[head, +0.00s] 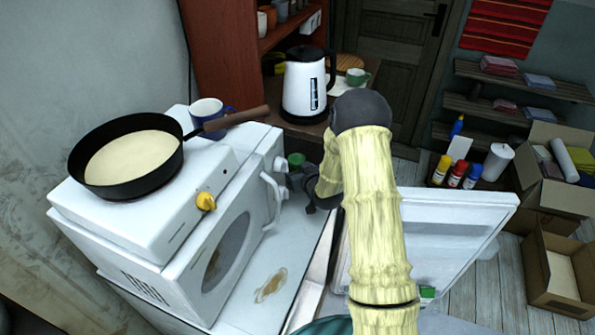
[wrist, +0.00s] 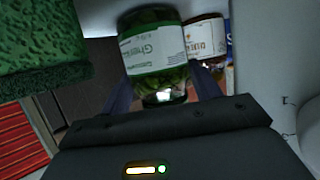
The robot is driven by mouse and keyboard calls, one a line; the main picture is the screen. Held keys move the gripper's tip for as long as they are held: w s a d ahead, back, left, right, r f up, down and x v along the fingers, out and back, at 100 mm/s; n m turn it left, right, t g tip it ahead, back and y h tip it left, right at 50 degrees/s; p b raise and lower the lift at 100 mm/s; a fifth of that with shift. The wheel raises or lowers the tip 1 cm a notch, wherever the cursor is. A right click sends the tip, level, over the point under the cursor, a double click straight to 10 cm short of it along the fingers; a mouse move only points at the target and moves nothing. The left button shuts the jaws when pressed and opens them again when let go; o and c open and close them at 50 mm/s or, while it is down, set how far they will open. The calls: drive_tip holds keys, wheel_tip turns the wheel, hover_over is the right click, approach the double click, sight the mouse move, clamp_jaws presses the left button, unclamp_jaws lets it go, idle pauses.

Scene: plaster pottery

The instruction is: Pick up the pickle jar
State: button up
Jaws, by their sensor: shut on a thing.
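The pickle jar (wrist: 152,52), a glass jar with green contents and a white label, fills the upper middle of the wrist view. My gripper (wrist: 163,84) is shut on it, with one dark finger on each side. In the head view my gripper (head: 304,182) is beside the white oven's right side. A green lid (head: 296,159) shows there, probably the jar's; the jar's body is mostly hidden by the gripper and arm.
A second labelled jar (wrist: 205,40) is close behind the pickle jar. A rough green block (wrist: 40,40) is at upper left in the wrist view. The white oven (head: 225,235) carries a frying pan (head: 120,185) and a mug (head: 207,112). An open white door (head: 450,225) stands right of my arm.

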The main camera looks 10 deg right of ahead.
wheel_tip(320, 180, up, 28)
idle(0.4)
drive_tip(key=shift+w+a+f, duration=0.1)
idle(0.5)
